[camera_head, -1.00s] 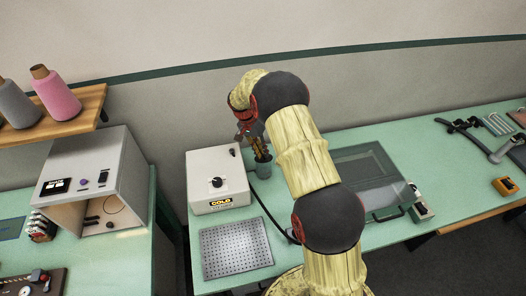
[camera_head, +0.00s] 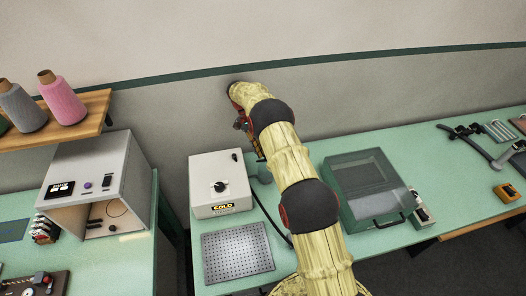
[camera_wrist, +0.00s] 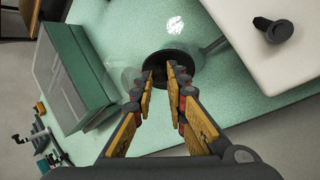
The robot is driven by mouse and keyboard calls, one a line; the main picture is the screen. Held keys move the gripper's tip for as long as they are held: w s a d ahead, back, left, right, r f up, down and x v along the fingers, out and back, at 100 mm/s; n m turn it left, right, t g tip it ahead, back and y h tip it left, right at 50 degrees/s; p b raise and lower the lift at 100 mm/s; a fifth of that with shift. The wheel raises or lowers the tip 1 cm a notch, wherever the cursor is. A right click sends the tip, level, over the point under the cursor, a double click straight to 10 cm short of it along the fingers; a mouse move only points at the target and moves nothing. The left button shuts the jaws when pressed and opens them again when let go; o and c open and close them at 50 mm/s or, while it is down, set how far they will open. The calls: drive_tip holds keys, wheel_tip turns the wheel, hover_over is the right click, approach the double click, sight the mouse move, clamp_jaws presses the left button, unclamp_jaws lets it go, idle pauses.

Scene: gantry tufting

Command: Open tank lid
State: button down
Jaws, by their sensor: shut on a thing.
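A dark round lid (camera_wrist: 160,60) with a paler rim and a short grey bar on its right is at my fingertips in the wrist view. My gripper (camera_wrist: 166,74) is closed on it; the exact grip point is partly hidden by the fingers. A small pale tank (camera_head: 264,173) stands on the bench right of the cold box, partly hidden by my arm. A see-through rounded shape (camera_wrist: 127,76) beside the lid appears to be this tank. My gripper (camera_head: 241,126) is above and behind the tank in the head view.
The white COLD box (camera_head: 221,184) stands left of the tank. A perforated plate (camera_head: 238,252) lies in front, with a black hose to its right. A green see-through case (camera_head: 368,187) is right of my arm. The green bench (camera_head: 445,190) has free room farther right.

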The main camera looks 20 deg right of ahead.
idle(0.3)
drive_tip(key=c, duration=1.7)
unclamp_jaws()
drive_tip(key=shift+c, duration=0.2)
drive_tip(key=shift+r, duration=0.1)
wheel_tip(320, 180, up, 10)
drive_tip(key=shift+w, duration=0.1)
